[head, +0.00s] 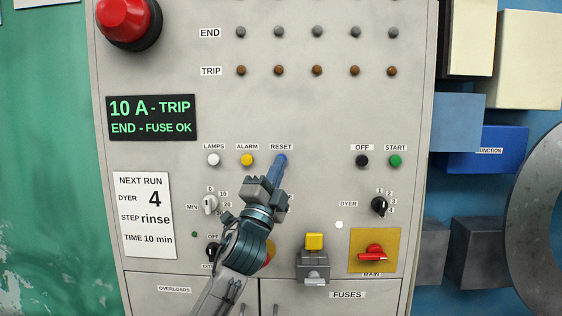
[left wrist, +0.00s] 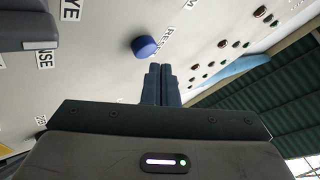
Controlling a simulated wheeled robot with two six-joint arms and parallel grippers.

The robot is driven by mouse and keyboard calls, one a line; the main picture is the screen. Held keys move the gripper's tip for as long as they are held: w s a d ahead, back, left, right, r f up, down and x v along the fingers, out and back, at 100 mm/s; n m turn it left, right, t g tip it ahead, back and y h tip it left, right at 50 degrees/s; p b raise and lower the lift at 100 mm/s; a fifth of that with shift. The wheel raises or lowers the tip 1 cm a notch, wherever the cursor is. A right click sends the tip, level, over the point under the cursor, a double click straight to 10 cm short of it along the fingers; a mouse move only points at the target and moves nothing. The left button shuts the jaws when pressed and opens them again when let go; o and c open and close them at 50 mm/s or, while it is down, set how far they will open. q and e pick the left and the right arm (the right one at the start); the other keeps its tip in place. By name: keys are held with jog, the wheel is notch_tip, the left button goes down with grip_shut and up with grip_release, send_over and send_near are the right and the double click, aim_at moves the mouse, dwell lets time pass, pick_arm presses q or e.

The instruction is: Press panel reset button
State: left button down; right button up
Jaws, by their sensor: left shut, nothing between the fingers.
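The blue reset button (head: 281,159) sits under the RESET label on the grey panel, right of the yellow alarm button (head: 247,160). My left gripper (head: 278,170) is shut and empty, its fingertips just below the reset button and partly overlapping it in the head view. In the left wrist view the round blue button (left wrist: 145,47) stands out from the panel, above and slightly left of the closed fingertips (left wrist: 160,70). A small gap shows there between fingertips and button; whether they touch I cannot tell. My right gripper is in neither view.
A display (head: 152,118) reads "10 A - TRIP, END - FUSE OK". The white lamps button (head: 213,160), black off button (head: 362,160) and green start button (head: 396,160) share the row. A yellow-topped fuse holder (head: 313,264) and red main switch (head: 373,254) project below.

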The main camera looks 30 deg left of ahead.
pick_arm(q)
jog(key=shift+s+d+p, duration=0.15)
jog(key=shift+s+d, duration=0.3)
jog(key=shift+s, duration=0.25)
jog(key=shift+s+d+p, duration=0.2)
jog(key=shift+s+d, duration=0.25)
jog(key=shift+s, duration=0.3)
jog(key=shift+s+d+p, duration=0.15)
jog(key=shift+s+d, duration=0.3)
jog(key=shift+s, duration=0.25)
